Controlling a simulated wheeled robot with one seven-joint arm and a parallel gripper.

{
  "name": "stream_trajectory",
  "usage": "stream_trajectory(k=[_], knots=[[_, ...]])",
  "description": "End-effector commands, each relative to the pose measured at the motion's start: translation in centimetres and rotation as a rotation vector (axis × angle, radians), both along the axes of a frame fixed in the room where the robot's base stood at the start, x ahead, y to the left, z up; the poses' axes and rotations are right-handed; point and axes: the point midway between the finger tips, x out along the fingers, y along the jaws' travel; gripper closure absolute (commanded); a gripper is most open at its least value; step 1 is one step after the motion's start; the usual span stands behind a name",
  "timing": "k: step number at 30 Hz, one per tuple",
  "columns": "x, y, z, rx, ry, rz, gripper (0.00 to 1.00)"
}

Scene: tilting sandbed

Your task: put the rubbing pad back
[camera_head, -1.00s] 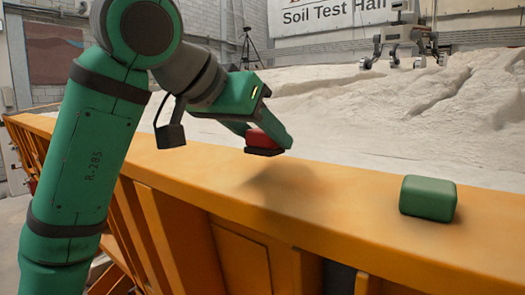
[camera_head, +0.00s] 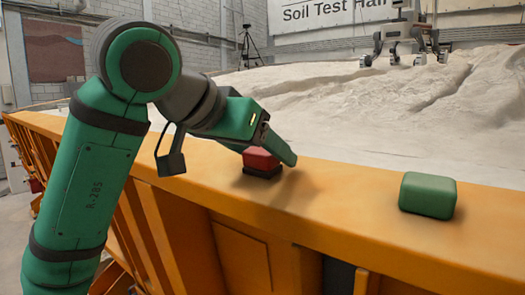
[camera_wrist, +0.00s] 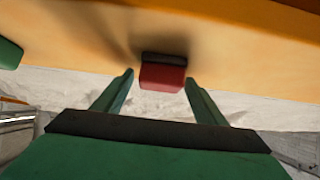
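The rubbing pad, a red block with a dark underside (camera_head: 261,161), sits on the orange ledge (camera_head: 345,190) at the middle of the head view. In the wrist view the pad (camera_wrist: 163,76) lies between and just at the tips of my fingers, dark side toward the ledge. My gripper (camera_head: 270,152) is around the pad, its fingers pointing down to the ledge. In the wrist view the fingers (camera_wrist: 159,78) stand apart, with a narrow gap at the pad's left side; the right tip is very close to the pad. The gripper looks open.
A green rounded block (camera_head: 428,195) stands on the ledge to the right, with bare ledge between it and the pad. Pale sand (camera_head: 400,120) lies behind the ledge. A small wheeled rover (camera_head: 402,42) stands on the sand at the back.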

Motion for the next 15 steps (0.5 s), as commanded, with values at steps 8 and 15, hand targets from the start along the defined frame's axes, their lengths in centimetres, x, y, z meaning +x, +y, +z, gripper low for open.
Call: stream_trajectory(k=[8, 15], knots=[[0.0, 0.0, 0.7, 0.0, 0.0, 0.0, 0.35], [-2.7, 2.0, 3.0, -0.001, -0.002, 0.001, 0.35]])
